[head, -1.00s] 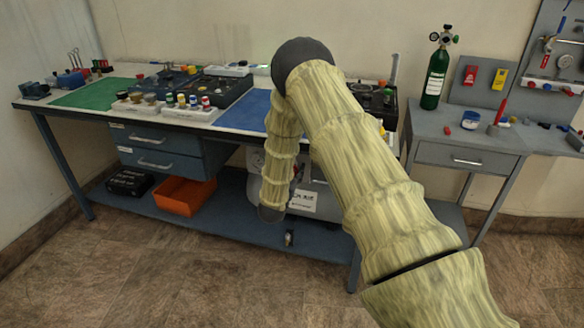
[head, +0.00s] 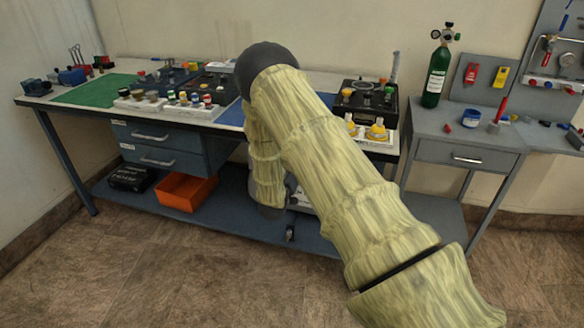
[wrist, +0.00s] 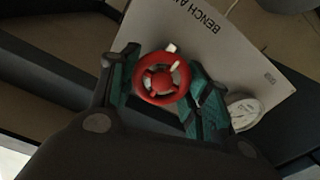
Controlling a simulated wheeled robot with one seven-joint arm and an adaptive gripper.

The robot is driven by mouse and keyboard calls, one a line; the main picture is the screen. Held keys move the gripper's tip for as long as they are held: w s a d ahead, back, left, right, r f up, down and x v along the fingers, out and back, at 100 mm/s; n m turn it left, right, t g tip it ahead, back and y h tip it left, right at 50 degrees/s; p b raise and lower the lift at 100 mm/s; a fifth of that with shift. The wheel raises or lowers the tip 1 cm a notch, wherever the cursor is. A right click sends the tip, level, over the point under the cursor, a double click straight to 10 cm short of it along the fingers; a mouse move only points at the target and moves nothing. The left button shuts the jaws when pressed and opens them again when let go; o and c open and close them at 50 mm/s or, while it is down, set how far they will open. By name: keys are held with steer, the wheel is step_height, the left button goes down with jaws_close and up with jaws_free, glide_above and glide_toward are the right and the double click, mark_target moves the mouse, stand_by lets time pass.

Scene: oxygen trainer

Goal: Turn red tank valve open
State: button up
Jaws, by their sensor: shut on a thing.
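The red tank valve (wrist: 148,92) is a small round handwheel with spokes, seen in the wrist view between the two green-padded fingers. My gripper (wrist: 168,79) is shut on the handwheel, one finger on each side. A white label sheet (wrist: 232,50) with the printed word "BENCH" lies behind the wheel. A round white gauge (wrist: 243,112) sits at the right, beside the right finger. In the head view, my arm hides the gripper, the valve and most of the tank on the bench's lower shelf. How far the valve is turned cannot be told.
The blue-grey workbench (head: 225,212) carries several instruments above and an orange bin (head: 186,189) below. A black box (head: 131,178) lies left of the bin. A green cylinder (head: 436,72) stands on the side table (head: 432,150) at right. The floor in front is clear.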

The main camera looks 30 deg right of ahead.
steer(key=shift+s+f, duration=0.15)
steer(key=shift+f, duration=0.05)
steer(key=o, duration=1)
steer(key=shift+o, duration=0.2)
steer(key=shift+r, duration=0.1)
steer(key=v, duration=1.2)
